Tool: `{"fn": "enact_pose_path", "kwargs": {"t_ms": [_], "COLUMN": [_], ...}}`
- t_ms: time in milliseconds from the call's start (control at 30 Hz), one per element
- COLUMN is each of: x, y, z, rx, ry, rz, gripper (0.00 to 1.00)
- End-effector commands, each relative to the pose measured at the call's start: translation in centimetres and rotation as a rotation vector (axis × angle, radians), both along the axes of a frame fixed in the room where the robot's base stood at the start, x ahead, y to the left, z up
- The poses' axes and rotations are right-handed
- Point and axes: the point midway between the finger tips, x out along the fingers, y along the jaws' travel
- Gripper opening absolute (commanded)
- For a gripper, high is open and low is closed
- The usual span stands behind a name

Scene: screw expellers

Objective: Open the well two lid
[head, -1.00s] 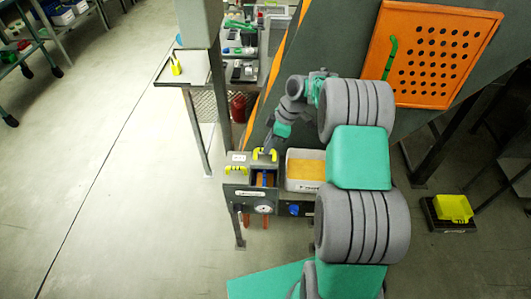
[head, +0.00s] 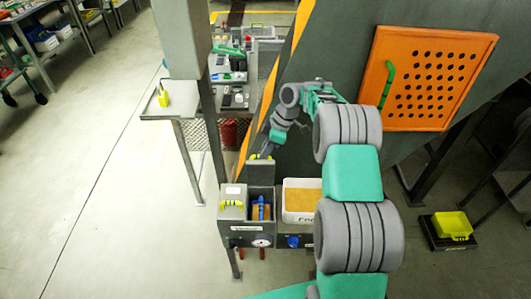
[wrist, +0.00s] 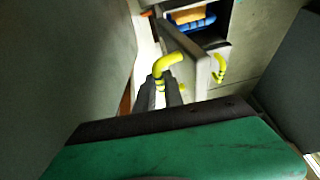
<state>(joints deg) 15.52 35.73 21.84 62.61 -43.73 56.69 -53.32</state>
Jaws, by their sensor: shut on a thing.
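In the head view, the grey well box (head: 243,240) has a shut left lid (head: 231,214) with a yellow handle. The middle well (head: 260,212) is open and shows a blue-handled thing (head: 261,207) with orange-brown material. Its grey lid (head: 261,174) stands raised behind the opening. My gripper (head: 262,152) is shut on the yellow handle at this lid's top edge. In the wrist view, my fingers (wrist: 166,90) hold the yellow handle (wrist: 170,64), and the raised lid (wrist: 190,48) stands beside the open well.
A white container (head: 302,200) with yellow-orange contents stands right of the wells. Gauge and blue knob (head: 292,241) are on the box front. An orange perforated panel (head: 430,85) is at upper right.

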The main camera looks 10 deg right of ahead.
Motion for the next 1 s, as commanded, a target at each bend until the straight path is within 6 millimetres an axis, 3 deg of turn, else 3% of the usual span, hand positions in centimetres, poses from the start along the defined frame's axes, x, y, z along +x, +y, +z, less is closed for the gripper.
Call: {"fn": "enact_pose_path", "kwargs": {"t_ms": [33,467,500,733,1000], "x": [-0.56,-0.65,-0.65,-0.37,-0.18], "y": [0.11,0.20,0.20,-0.03,-0.12], "z": [-0.88,-0.95,-0.95,-0.54,-0.15], "rx": [0.002,0.003,0.003,0.002,0.001], "ry": [0.020,0.021,0.021,0.012,0.006], "rz": [0.003,0.006,0.006,0.002,0.001], "gripper": [0.00,0.00,0.14,0.33,0.34]}}
